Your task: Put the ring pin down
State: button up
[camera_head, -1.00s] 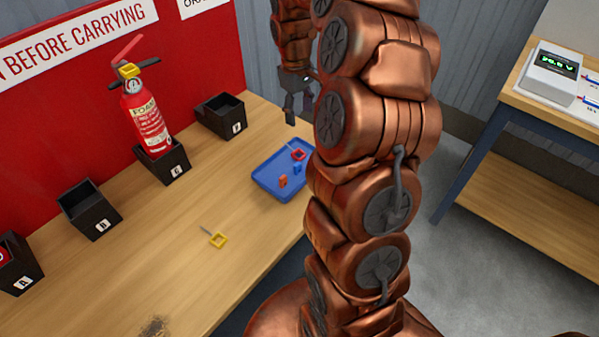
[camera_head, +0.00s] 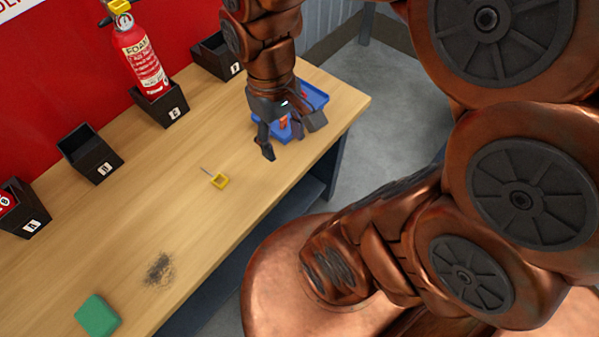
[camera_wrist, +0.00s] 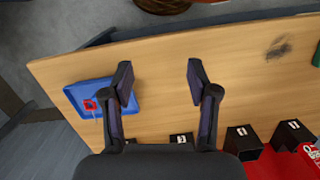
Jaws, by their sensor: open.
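A yellow ring pin (camera_head: 219,181) lies on the bare wood of the bench (camera_head: 190,215), its thin shaft pointing up-left. I cannot see it in the wrist view. A red ring pin (camera_wrist: 91,105) lies in the blue tray (camera_wrist: 72,93); in the head view the tray (camera_head: 316,96) is partly hidden behind my gripper. My gripper (camera_head: 291,138) is open and points down over the bench, right of the yellow pin and in front of the tray. In the wrist view nothing is between its spread fingers (camera_wrist: 160,78) except bare wood below.
A red foam extinguisher (camera_head: 142,62) stands in a black box (camera_head: 160,108) along the back wall. Other black boxes (camera_head: 90,154) stand beside it. A green block (camera_head: 97,315) and a dark smudge (camera_head: 158,270) are at the near left.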

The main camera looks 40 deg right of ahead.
jog(key=s+a+f+m, duration=0.1)
jog(key=s, duration=0.6)
jog(key=shift+s+a+f, duration=0.15)
jog(key=shift+a+f, duration=0.15)
jog(key=shift+a, duration=0.1)
jog(key=shift+r, duration=0.1)
notch_tip(320, 180, up, 2)
jog(key=shift+p, duration=1.1)
